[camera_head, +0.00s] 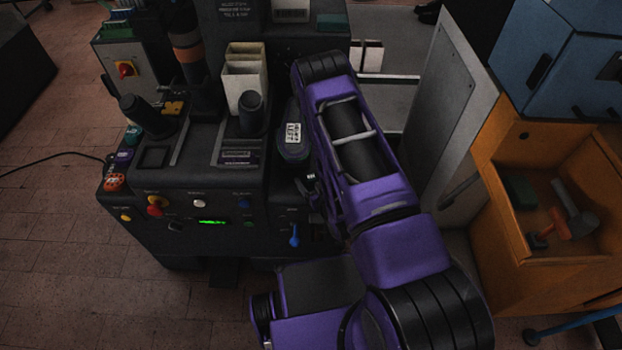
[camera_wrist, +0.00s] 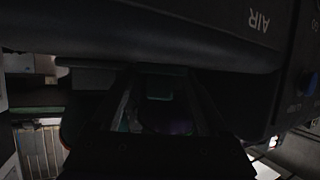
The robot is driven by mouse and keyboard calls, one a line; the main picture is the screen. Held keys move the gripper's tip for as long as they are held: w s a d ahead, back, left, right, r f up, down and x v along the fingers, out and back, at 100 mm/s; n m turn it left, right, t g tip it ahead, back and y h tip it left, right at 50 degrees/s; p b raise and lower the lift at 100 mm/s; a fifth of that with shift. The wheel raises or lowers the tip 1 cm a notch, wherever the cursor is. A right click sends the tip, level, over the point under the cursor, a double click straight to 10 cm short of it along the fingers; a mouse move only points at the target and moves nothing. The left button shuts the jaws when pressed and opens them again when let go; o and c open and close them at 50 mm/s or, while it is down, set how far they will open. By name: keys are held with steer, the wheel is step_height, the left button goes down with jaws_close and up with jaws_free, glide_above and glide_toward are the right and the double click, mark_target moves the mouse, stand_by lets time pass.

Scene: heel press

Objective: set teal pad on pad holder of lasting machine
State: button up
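The dark lasting machine (camera_head: 200,245) stands at centre left in the head view, and its dark body with an "AIR" label fills the top of the wrist view (camera_wrist: 225,45). My arm reaches down over its right side. My gripper (camera_wrist: 160,110) shows dimly in the wrist view, close beside the machine body. A small dark teal block (camera_wrist: 159,86) shows between the finger edges; it is too dark to tell whether they grip it. In the head view my gripper is mostly hidden by my arm. I cannot pick out the pad holder with certainty.
An orange cabinet (camera_head: 545,260) at right holds a hammer (camera_head: 575,210) and a dark green block (camera_head: 521,193) in its open tray. A grey panel (camera_head: 445,110) stands between it and my arm. A blue lever (camera_head: 294,236) juts from the machine's front.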

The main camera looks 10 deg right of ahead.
steer(key=shift+o, duration=0.7)
